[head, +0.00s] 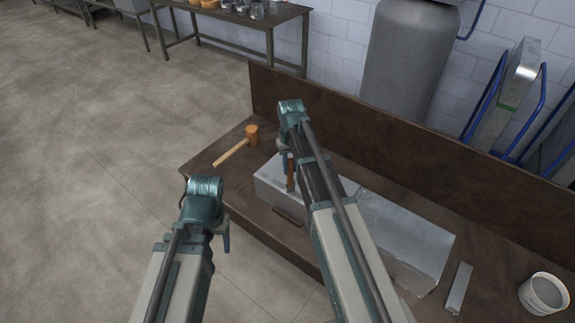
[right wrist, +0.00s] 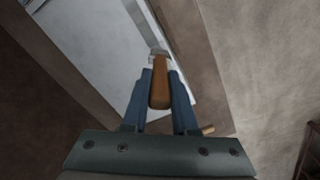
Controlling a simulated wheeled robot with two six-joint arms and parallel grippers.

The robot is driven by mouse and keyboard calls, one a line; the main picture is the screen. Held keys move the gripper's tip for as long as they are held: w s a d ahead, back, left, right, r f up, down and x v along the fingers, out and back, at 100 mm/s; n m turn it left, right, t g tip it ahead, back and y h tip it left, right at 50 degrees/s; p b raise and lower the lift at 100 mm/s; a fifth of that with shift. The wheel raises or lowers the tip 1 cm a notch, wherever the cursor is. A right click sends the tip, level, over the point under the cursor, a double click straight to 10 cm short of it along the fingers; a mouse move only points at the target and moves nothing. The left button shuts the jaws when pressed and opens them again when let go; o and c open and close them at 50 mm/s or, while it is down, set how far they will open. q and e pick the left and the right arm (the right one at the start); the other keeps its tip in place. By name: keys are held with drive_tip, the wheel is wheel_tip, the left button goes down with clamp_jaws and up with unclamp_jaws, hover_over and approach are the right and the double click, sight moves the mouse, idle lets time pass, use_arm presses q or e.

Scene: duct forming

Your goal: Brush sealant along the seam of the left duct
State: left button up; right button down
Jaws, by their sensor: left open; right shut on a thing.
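The left duct (head: 268,188) is a grey sheet-metal box shape on the brown bench, partly hidden behind my right arm. My right gripper (head: 287,165) is over it, shut on a brush with a brown wooden handle (head: 291,178). In the right wrist view the brush handle (right wrist: 160,90) sits between the blue fingers of my right gripper (right wrist: 159,76), with its pale head over or against the light metal surface (right wrist: 100,45); contact cannot be told. My left gripper (head: 226,238) is open and empty, in front of the bench's left end.
A second metal duct (head: 410,237) lies to the right on the bench. A mallet (head: 240,144) lies at the back left. A metal strip (head: 459,287) and a white bucket (head: 545,292) are at the right. A raised brown back panel (head: 400,153) edges the bench.

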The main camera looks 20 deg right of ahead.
drive_tip(key=shift+s+d, duration=0.75)
drive_tip(key=shift+s, duration=0.25)
drive_tip(key=shift+s+d+f, duration=0.1)
drive_tip(key=shift+s+d, duration=0.45)
drive_tip(key=shift+s, duration=0.2)
drive_tip(key=shift+s+d, duration=0.5)
drive_tip(key=shift+s, duration=0.35)
drive_tip(key=shift+s+d, duration=1.05)
drive_tip(key=shift+s, duration=0.2)
drive_tip(key=shift+s+d, duration=0.55)
drive_tip(key=shift+s, duration=0.15)
drive_tip(key=shift+s+d, duration=0.5)
drive_tip(key=shift+s, duration=0.2)
